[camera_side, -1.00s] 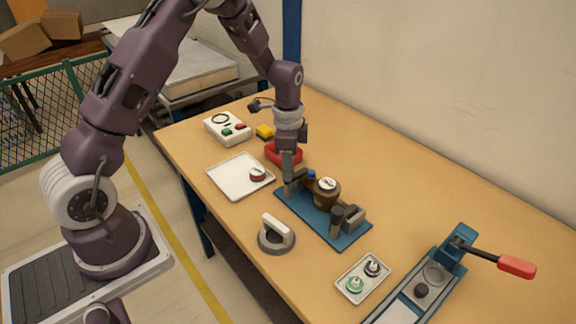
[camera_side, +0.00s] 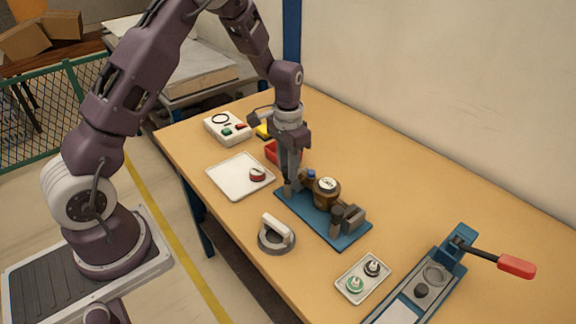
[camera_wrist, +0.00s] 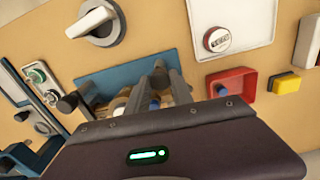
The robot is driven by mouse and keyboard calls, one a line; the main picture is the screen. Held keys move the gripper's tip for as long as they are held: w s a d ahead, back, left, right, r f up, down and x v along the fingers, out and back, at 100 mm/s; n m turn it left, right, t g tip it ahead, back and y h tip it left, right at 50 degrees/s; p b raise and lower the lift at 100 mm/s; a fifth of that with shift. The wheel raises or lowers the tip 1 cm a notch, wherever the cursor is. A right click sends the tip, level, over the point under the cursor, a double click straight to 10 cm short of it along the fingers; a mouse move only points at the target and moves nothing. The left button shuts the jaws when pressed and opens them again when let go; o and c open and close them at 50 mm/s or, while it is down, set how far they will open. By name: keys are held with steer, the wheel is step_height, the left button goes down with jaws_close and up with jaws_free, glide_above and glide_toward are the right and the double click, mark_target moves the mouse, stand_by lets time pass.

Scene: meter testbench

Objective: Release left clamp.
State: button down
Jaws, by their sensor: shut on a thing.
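The blue fixture plate (camera_side: 315,222) lies on the table and also shows in the wrist view (camera_wrist: 105,80). It carries a brown round meter (camera_side: 326,191) with a pale top. The left clamp (camera_side: 293,191) stands at the plate's upper-left end, partly hidden by my fingers. The right clamp (camera_side: 348,217), a dark block with a round post, stands at the other end. My gripper (camera_side: 290,186) points down and is shut on the left clamp. In the wrist view my gripper's fingers (camera_wrist: 166,78) hide most of the clamp; a blue knob (camera_wrist: 155,103) shows beside them.
A white tray (camera_side: 228,181) with a red-rimmed gauge and a red bin (camera_side: 271,151) are close by. A grey round base with a white handle (camera_side: 277,234) stands in front. A small parts tray (camera_side: 349,280) and a red-handled press (camera_side: 515,266) are at right.

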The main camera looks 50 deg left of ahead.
steer(key=n, duration=0.4)
steer(key=shift+n, duration=0.3)
steer(key=n, duration=0.4)
steer(key=shift+r+n, duration=0.1)
steer(key=shift+n, duration=0.3)
steer(key=c, duration=1.1)
jaws_free()
step_height(320, 180, up, 7)
steer(key=shift+r, duration=0.1)
